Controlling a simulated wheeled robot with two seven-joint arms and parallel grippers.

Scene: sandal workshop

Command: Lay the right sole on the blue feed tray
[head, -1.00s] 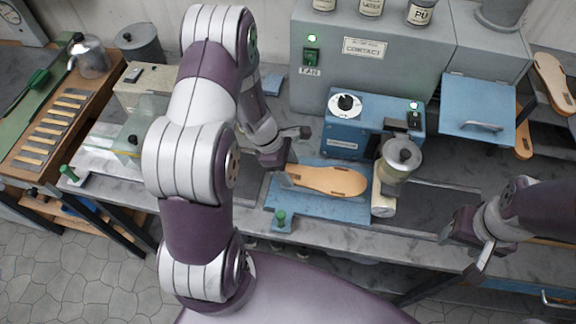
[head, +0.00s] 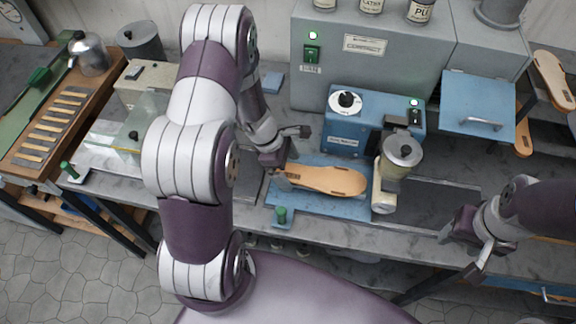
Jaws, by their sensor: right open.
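A tan sole (head: 330,180) lies lengthwise over the blue feed tray (head: 290,208), its wider end to the right near the roller. My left gripper (head: 281,180) is at the sole's narrow left end, with its fingers against or right beside that end. Whether its jaws are closed on the sole is too small to tell. My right gripper (head: 464,256) is open and empty, over the bench's front edge at the right, apart from the sole.
A blue machine (head: 345,135) with a dial stands behind the tray. A pot (head: 402,153) over a pale roller (head: 384,193) borders the tray's right side. More soles (head: 552,80) lie at the far right.

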